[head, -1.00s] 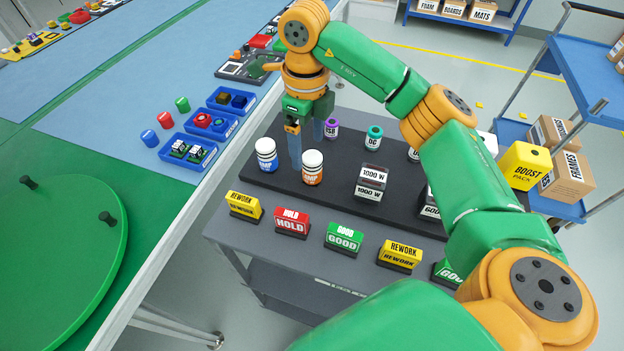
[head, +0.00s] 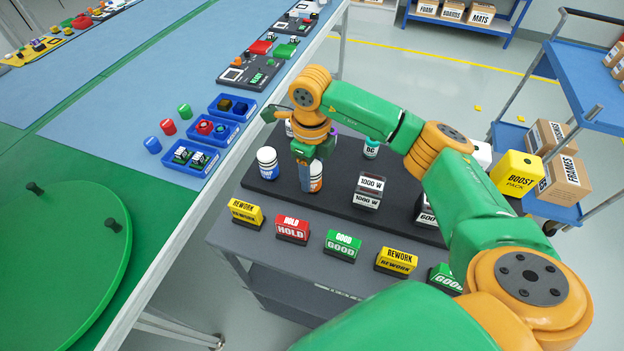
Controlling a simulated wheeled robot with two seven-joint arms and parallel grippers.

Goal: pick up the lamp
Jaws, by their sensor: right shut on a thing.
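A similar white and blue lamp (head: 268,163) stands upright just to the left, apart from the gripper. My left gripper is not in view.
The dark board (head: 338,205) also bears clear 1000 W blocks (head: 368,190) and a teal-topped DC jar (head: 371,146). REWORK, HOLD and GOOD blocks line the cart's front. Blue trays (head: 190,155) sit on the line table to the left.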

